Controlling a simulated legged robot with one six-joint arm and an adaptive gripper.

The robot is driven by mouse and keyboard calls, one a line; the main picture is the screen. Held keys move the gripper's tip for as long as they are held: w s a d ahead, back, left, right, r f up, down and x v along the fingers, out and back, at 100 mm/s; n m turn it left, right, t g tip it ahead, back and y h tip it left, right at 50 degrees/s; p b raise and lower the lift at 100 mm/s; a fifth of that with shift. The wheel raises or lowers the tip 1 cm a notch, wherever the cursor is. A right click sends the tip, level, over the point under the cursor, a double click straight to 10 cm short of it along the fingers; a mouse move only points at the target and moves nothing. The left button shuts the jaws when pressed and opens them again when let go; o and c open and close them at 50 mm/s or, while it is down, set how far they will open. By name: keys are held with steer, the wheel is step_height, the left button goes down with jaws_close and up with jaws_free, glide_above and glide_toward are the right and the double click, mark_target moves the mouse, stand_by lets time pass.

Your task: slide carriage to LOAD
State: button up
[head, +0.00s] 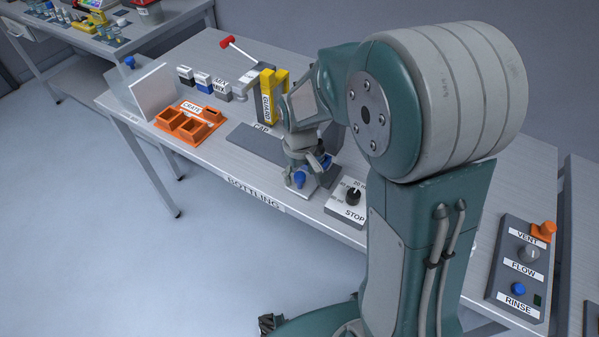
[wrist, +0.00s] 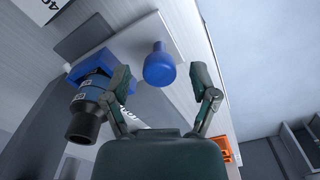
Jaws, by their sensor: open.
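The carriage is a blue block (wrist: 88,66) on a grey track, seen in the wrist view. A dark cylinder with a blue band (wrist: 92,93) stands on or beside it. A blue knob (wrist: 159,65) sticks up between my fingers; it also shows in the head view (head: 299,179) at the bench's front edge. My gripper (wrist: 159,84) is open, with one finger on either side of the knob; I cannot tell whether they touch it. It also shows in the head view (head: 303,163). A partly hidden label lies behind the left finger.
An orange crate (head: 189,123) and a yellow guard (head: 268,96) stand on the bench left of my gripper. A STOP dial box (head: 348,203) is close on its right. A red-tipped lever (head: 227,42) rises behind. A grey plate marked CAP (head: 250,140) lies nearby.

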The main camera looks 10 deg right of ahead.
jaws_close()
steer(key=w+a, duration=0.7)
steer(key=shift+w+a, duration=0.35)
steer(key=shift+a, duration=0.05)
stand_by(0.3)
jaws_free()
steer(key=shift+r, duration=0.1)
